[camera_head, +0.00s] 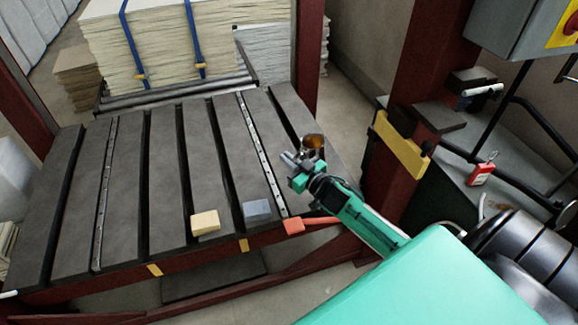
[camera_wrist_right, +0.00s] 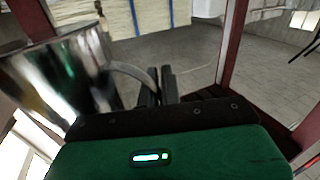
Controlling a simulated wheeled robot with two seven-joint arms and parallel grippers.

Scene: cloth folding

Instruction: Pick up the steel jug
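The steel jug (camera_head: 312,142) is a small shiny vessel near the right edge of the dark slatted table, with brownish reflections. In the right wrist view the jug (camera_wrist_right: 62,78) fills the left side, and its curved handle reaches to my fingers. My right gripper (camera_head: 300,162) is right beside the jug. In the right wrist view the fingers (camera_wrist_right: 160,86) are close together and look shut on the handle. The jug's base is partly hidden by the gripper, so I cannot tell whether it touches the table. My left gripper is not in view.
A strapped paper stack (camera_head: 165,45) stands behind. A red post (camera_head: 405,80) rises to the right. The table's left and middle are clear.

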